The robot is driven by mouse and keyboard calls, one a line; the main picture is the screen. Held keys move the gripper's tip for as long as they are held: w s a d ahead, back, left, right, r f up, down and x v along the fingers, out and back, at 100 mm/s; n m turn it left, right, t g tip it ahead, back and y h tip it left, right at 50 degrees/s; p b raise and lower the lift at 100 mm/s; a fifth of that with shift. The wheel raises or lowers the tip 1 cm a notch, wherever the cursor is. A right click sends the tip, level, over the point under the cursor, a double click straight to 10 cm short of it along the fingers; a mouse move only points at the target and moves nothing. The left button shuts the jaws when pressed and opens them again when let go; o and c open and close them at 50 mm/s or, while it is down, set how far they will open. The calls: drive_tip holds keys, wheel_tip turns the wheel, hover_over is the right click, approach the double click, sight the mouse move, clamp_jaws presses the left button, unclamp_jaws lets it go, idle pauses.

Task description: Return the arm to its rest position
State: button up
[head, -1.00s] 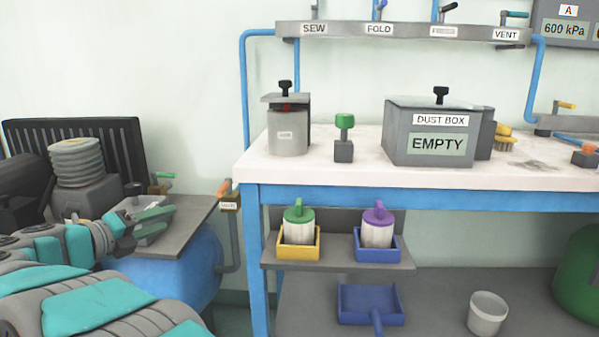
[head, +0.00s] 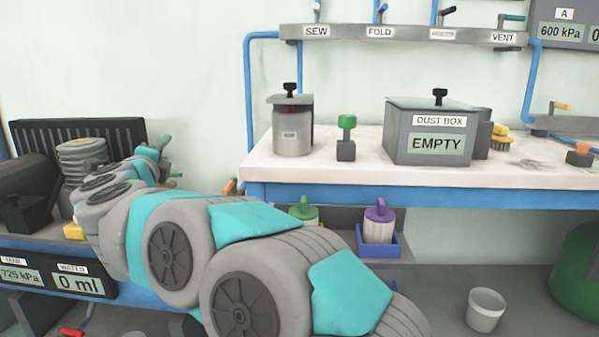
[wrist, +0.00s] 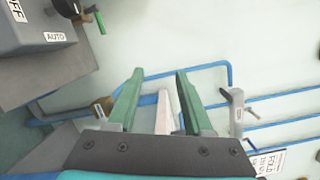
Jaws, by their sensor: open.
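My gripper (head: 168,160) is at the far end of my teal and grey arm, in the left part of the head view. It is raised in front of the pale wall, left of the workbench (head: 420,174). In the wrist view its two green fingers (wrist: 158,80) stand apart. Nothing shows between the fingertips but the wall and blue pipe behind.
On the bench stand a grey canister (head: 292,130), a green-knobbed block (head: 346,135) and the dust box (head: 430,134) reading EMPTY. A purple-lidded filter (head: 379,222) sits below. The left machine reads 0 ml (head: 76,283). The wrist view shows blue pipes (wrist: 205,68) and a grey AUTO box (wrist: 38,20).

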drive_tip(key=s+d+f+n+g+p, duration=0.1)
drive_tip(key=s+d+f+n+g, duration=0.8)
drive_tip(key=s+d+f, duration=0.55)
drive_tip(key=s+d+f+n+g+p, duration=0.1)
drive_tip(key=s+d+f+n+g, duration=0.5)
drive_tip(key=s+d+f+n, duration=0.85)
drive_tip(key=s+d+m+g+h, duration=0.2)
drive_tip(key=s+d+m+g, duration=0.1)
drive_tip(key=s+d, duration=1.2)
drive_tip(key=shift+d+f+g, duration=0.25)
drive_tip(key=shift+f+g, duration=0.2)
drive_tip(key=shift+g, duration=0.35)
